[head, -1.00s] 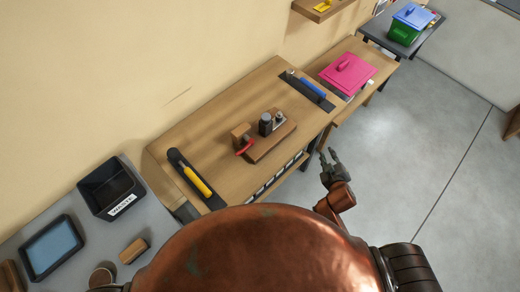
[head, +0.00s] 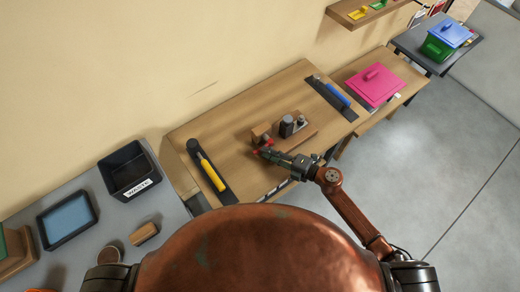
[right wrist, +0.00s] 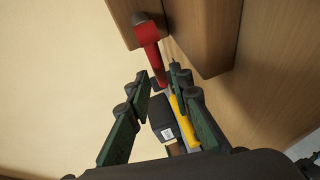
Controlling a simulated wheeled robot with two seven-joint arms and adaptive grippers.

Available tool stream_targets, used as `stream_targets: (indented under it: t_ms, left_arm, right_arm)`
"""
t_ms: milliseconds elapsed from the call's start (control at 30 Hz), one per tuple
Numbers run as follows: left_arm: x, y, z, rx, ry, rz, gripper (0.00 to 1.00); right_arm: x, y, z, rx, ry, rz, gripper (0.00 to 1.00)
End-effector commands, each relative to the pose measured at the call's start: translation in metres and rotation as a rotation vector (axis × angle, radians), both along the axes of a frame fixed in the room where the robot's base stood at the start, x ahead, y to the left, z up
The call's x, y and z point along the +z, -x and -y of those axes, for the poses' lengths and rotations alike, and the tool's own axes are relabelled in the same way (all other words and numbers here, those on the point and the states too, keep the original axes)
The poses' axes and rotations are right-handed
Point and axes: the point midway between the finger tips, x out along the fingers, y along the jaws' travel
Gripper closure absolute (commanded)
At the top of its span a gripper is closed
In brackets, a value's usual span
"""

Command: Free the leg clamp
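The clamp is a wooden base (head: 309,131) on the workbench, with a dark upright cylinder (head: 287,126), a small metal fitting (head: 299,121) and a smaller wood block (head: 261,131). A red lever (head: 268,143) sits at its near left end, partly covered by my right gripper (head: 262,152). In the right wrist view the red lever (right wrist: 149,40) points down toward my right gripper (right wrist: 159,76). Its fingers are apart, one on each side of the lever's lower end. Whether they touch it I cannot tell. My left gripper is out of view.
A yellow-handled tool (head: 211,173) on a black strip lies left of the clamp, a blue-handled one (head: 336,94) to the right. A pink box (head: 373,84) is farther right.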

Motion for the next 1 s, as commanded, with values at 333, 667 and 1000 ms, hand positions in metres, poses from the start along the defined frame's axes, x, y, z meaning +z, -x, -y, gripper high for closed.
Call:
stream_targets:
  t_ms: [333,667,1000]
  left_arm:
    - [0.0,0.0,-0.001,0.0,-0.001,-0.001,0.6]
    - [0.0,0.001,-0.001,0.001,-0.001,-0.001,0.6]
    - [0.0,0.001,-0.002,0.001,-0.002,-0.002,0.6]
  right_arm:
    - [-0.007,-0.021,-0.033,-0.002,0.0,0.0,0.8]
    - [-0.007,-0.022,-0.035,-0.002,0.0,-0.001,0.82]
    - [-0.008,-0.021,-0.034,-0.003,0.0,0.0,1.0]
